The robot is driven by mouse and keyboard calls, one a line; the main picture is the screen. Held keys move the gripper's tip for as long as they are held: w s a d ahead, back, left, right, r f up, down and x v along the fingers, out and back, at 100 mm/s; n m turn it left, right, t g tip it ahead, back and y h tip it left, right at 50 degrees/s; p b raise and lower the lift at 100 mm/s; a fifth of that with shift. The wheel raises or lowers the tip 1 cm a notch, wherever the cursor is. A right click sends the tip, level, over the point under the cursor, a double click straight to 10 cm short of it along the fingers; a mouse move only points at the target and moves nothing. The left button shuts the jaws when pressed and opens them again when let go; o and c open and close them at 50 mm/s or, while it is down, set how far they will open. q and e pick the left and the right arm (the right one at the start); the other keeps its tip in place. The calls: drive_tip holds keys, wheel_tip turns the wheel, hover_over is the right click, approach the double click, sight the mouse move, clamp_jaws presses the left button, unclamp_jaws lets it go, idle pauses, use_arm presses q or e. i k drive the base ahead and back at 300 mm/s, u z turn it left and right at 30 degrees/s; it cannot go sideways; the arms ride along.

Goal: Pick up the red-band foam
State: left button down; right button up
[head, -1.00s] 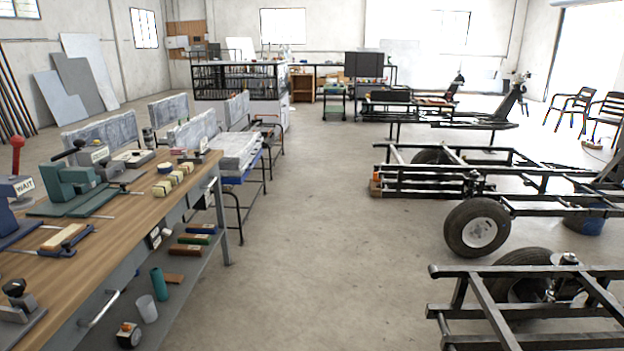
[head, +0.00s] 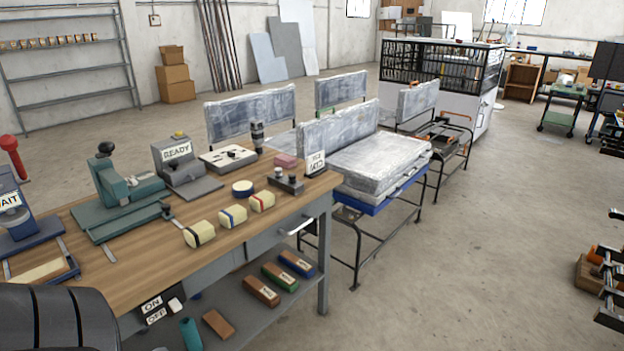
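The red-band foam (head: 256,203) is a small cream block with a red band around it. It lies on the wooden workbench (head: 135,290), near its front edge and toward the right end. It is the rightmost of a row of 3 foam blocks, beside the blue-band foam (head: 231,217). The black-band foam (head: 197,236) lies further left. Nothing covers the red-band foam. Neither of my grippers shows in the head view. A dark rounded part at the bottom left looks like my own arm.
A green clamp machine (head: 122,195) stands to the left. Coloured blocks lie on the lower shelf (head: 240,308).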

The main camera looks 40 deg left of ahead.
sight(259, 202)
drive_tip(key=i, duration=0.65)
drive_tip(key=u, duration=2.25)
drive_tip(key=i, duration=0.25)
drive_tip(key=u, duration=0.15)
